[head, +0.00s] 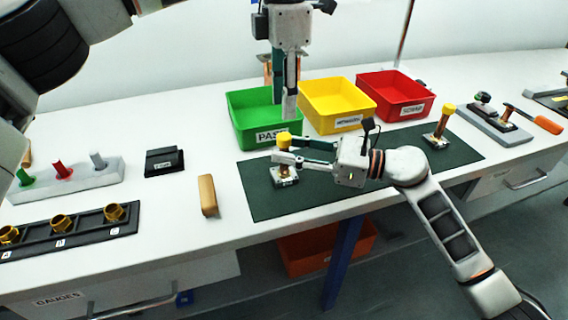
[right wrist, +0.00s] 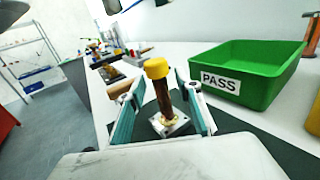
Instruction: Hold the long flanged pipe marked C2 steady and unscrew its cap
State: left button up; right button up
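A brown pipe with a yellow cap (head: 284,140) stands upright on a square metal flange (head: 286,180) at the left part of the dark green mat. Its label is too small to read. My right gripper (head: 276,160) reaches in from the right at the pipe's height. In the right wrist view its open fingers (right wrist: 160,108) stand on both sides of the pipe (right wrist: 163,95), with gaps visible. A second yellow-capped pipe (head: 440,122) stands at the mat's right.
Green PASS (head: 240,125), yellow (head: 335,103) and red (head: 397,96) bins line the back. A tan block (head: 208,195), a black stand (head: 164,161) and a rack of brass fittings (head: 70,232) lie left. A tool with an orange handle (head: 545,122) lies right. The mat's middle is clear.

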jog(key=shift+w+a, duration=0.15)
jog(key=shift+a, duration=0.4)
grip_shut()
